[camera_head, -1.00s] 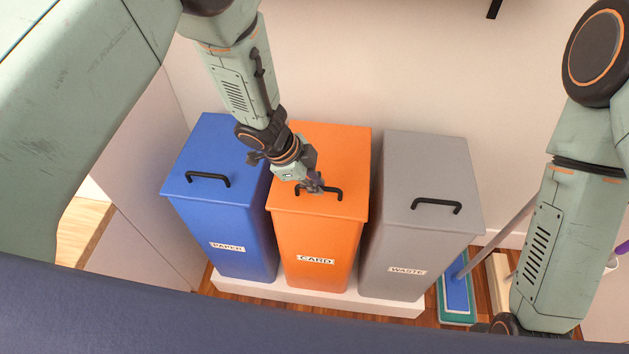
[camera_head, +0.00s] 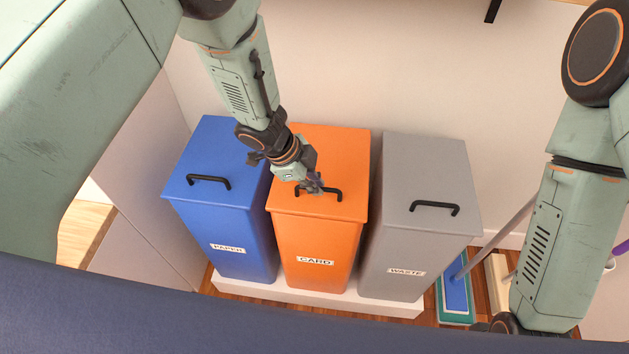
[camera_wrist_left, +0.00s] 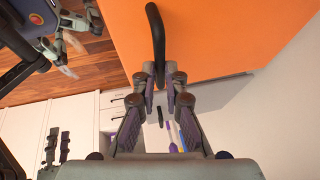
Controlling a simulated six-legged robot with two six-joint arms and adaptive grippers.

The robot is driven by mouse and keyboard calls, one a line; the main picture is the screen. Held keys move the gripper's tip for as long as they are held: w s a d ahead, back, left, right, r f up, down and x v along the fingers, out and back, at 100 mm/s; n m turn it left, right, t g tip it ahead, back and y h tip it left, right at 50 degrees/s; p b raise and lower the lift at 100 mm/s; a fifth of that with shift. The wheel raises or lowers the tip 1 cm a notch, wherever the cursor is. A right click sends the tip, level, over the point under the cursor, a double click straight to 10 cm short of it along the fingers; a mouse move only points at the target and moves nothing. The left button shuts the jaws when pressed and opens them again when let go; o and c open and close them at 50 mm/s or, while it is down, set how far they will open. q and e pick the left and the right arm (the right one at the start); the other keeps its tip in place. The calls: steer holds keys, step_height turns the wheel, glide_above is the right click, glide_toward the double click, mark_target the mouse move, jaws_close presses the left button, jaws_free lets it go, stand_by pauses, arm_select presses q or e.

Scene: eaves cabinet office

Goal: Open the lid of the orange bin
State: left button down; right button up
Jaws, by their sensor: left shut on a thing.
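The orange bin (camera_head: 318,245), labelled CARD, stands between a blue and a grey bin. Its lid (camera_head: 335,150) lies flat and closed, with a black bar handle (camera_head: 334,191) near the front edge. In the left wrist view the two fingertips (camera_wrist_left: 160,78) close around the black handle (camera_wrist_left: 156,35), with the orange lid (camera_wrist_left: 215,35) behind. The fingers hide part of the handle.
The blue PAPER bin (camera_head: 228,235) stands close on the left and the grey WASTE bin (camera_head: 405,245) close on the right, both with closed lids. All stand on a white plinth (camera_head: 300,295) against the wall. A blue mop (camera_head: 457,295) is at the right.

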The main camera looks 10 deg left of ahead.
arm_select(q)
steer(key=w+r+p, duration=0.8)
steer(key=r+p, duration=0.2)
steer(key=r, duration=0.3)
steer(key=shift+w+r+p, duration=0.3)
steer(key=shift+w+r, duration=0.05)
steer(key=shift+r, duration=0.05)
steer(key=shift+a, duration=0.1)
